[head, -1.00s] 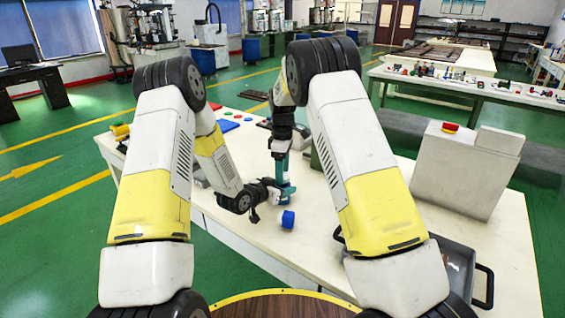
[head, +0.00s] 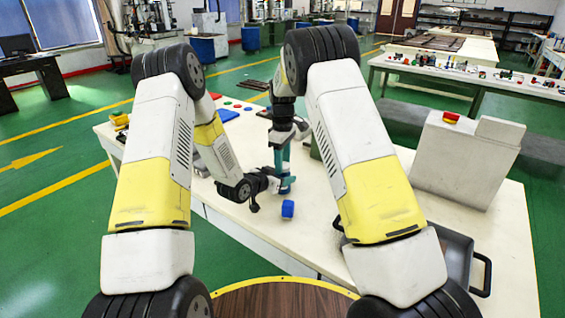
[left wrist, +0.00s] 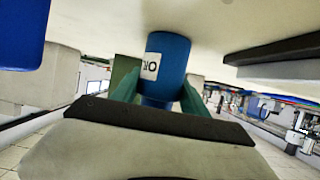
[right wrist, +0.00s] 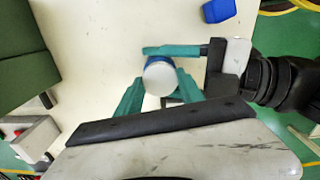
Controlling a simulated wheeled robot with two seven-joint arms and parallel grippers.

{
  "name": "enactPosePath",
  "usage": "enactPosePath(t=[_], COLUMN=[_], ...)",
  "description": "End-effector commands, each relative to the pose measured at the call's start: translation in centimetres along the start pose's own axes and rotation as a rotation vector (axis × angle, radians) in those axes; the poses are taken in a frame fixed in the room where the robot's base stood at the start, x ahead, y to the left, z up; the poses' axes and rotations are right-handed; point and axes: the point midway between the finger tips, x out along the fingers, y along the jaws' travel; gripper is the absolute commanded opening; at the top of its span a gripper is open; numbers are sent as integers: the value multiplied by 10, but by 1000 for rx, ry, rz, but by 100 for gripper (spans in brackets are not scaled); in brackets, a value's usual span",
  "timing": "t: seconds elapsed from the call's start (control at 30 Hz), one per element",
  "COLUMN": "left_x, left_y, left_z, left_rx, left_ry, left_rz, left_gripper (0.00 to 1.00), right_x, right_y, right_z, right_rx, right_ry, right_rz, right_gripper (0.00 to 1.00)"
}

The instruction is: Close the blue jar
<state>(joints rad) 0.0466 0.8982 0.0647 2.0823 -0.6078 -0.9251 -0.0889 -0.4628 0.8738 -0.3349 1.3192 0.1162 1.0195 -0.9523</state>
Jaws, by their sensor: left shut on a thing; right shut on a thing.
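The blue jar (left wrist: 167,62) stands on the table with part of a white label showing in the left wrist view. My left gripper (head: 284,186) is shut on it from the side. My right gripper (head: 282,158) points straight down over the jar. In the right wrist view its teal fingers (right wrist: 155,92) are shut around a round white piece (right wrist: 160,80), which lines up with the jar's top. Blue shows just behind this white piece. I cannot tell whether the white piece is seated on the jar or just above it.
A separate blue block-like piece (head: 288,208) is on the table in front of the jar, also seen in the right wrist view (right wrist: 218,10). A dark tray (head: 455,262) is at the right, near a grey box (head: 462,160). Small coloured pieces (head: 232,107) lie at the far left.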

Motion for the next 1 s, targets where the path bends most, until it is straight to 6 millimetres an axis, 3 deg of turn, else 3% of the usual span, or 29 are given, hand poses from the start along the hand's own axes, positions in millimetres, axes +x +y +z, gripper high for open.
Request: enactPosePath(t=[0.5,0.6,0.77,0.8,0.9,1.0], left_x=[0,0,0,0,0,0], left_y=[0,0,0,0,0,0], left_z=[0,0,0,0,0,0], left_rx=[0,0,0,0,0,0], left_ry=[0,0,0,0,0,0], left_rz=[0,0,1,1,1,1], left_gripper=[0,0,0,0,0,0], right_x=[0,0,0,0,0,1], right_y=[0,0,0,0,0,0], right_z=[-1,-1,-1,-1,0,0], right_rx=[1171,1341,1352,1352,1351,1351], right_ry=[2,2,2,2,2,1], right_rz=[2,2,1,1,1,1], right_gripper=[0,0,0,51,70,70])
